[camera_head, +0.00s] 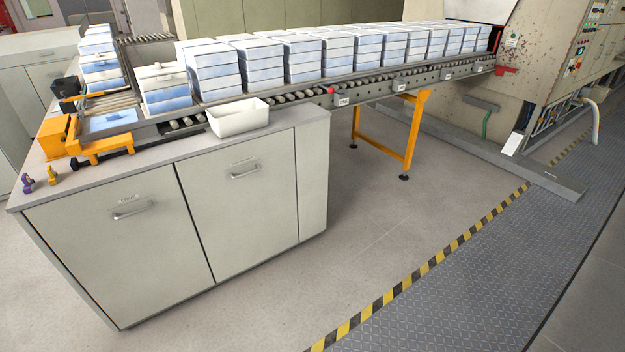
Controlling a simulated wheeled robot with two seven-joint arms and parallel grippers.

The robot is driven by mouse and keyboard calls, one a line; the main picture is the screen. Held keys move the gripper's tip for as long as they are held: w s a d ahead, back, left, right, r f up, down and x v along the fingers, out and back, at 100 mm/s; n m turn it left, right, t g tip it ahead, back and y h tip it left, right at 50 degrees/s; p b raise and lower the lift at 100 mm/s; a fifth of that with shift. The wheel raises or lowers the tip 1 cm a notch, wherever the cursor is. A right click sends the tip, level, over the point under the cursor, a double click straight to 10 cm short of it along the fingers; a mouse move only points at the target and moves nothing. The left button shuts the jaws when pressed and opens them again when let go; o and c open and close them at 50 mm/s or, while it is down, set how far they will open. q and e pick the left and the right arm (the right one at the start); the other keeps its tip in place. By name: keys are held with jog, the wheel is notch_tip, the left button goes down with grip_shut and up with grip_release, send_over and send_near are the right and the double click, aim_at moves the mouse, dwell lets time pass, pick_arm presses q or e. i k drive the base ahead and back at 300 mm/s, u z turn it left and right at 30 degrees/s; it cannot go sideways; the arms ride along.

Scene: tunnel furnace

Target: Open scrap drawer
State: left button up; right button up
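A light grey cabinet stands at the left with two large front panels side by side. The left panel (118,238) has a metal bar handle (132,210) near its top. The right panel (240,203) has a similar handle (244,172). Each has a small label slot above its handle, too small to read. Both panels look closed, flush with the cabinet front. I cannot tell which one is the scrap drawer. Neither of my grippers is in view.
A white bin (238,118) sits on the cabinet top (180,148) beside a roller conveyor (375,88) carrying several stacks of blue-white boxes. An orange fixture (88,142) stands at the top left. Floor before the cabinet is clear. Orange legs (412,135) support the conveyor.

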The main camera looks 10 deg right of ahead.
aim_at(241, 197)
jog(key=z, duration=0.95)
jog(key=i, duration=0.9)
jog(key=u, duration=0.05)
